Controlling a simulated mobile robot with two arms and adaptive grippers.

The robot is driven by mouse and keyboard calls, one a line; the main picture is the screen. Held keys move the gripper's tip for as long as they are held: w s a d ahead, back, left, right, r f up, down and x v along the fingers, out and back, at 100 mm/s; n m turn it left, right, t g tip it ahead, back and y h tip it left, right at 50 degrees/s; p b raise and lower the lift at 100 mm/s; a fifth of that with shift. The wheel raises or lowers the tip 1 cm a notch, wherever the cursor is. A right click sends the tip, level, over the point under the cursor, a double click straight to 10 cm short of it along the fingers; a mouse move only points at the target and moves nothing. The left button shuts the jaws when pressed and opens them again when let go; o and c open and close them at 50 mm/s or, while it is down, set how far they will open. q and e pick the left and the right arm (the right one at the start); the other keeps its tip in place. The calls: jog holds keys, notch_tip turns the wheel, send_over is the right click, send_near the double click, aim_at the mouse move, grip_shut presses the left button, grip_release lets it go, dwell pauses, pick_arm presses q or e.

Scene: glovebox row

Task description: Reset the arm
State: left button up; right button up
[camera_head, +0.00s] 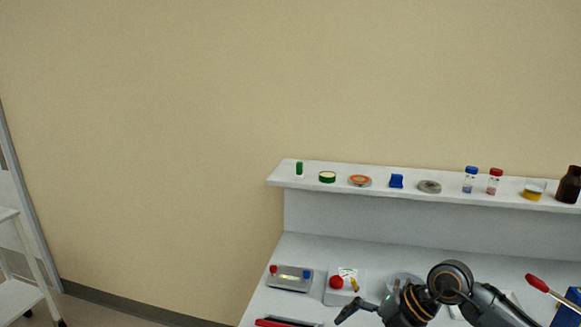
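My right arm comes in from the lower right, a dark grey arm with yellow rings near the wrist. Its gripper (357,309) points left over the front of the white bench (258,303). One dark finger shows clearly; the other is not clear, so I cannot tell whether it is open or shut. I see nothing held in it. My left arm and gripper are not in view.
A small scale (290,279) and a white device with a red knob (336,282) stand left of the gripper. A shelf (410,192) behind holds vials, dishes and a brown bottle (568,185). A red-handled tool (537,283) is at right. A white cart (18,296) stands far left.

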jog(key=s+a+r+m+t+y, duration=0.25)
jog(key=a+r+t+y, duration=0.35)
jog(key=a+r+y, duration=0.6)
jog(key=w+d+f+m+t+h, duration=0.2)
jog(key=w+d+m+t+h, duration=0.2)
jog(key=d+m+t+h, duration=1.2)
jog(key=s+d+f+m+g+h, duration=0.2)
jog(key=s+f+m+g+h, duration=0.2)
jog(key=f+m+g, duration=0.5)
jog(key=s+f+g, duration=0.5)
jog(key=s+f, duration=0.4)
jog(key=s, duration=0.2)
jog(key=s+f+g, duration=0.6)
jog(key=s+f, duration=0.2)
jog(key=s, duration=0.4)
notch_tip(320, 180, down, 26)
jog(key=s, duration=0.1)
jog(key=s+d+f+g, duration=0.1)
jog(key=s+d+f, duration=0.1)
jog(key=s+f, duration=0.6)
jog(key=s+d+f+n+g, duration=0.1)
jog(key=s+f, duration=0.7)
jog(key=shift+s+d, duration=0.4)
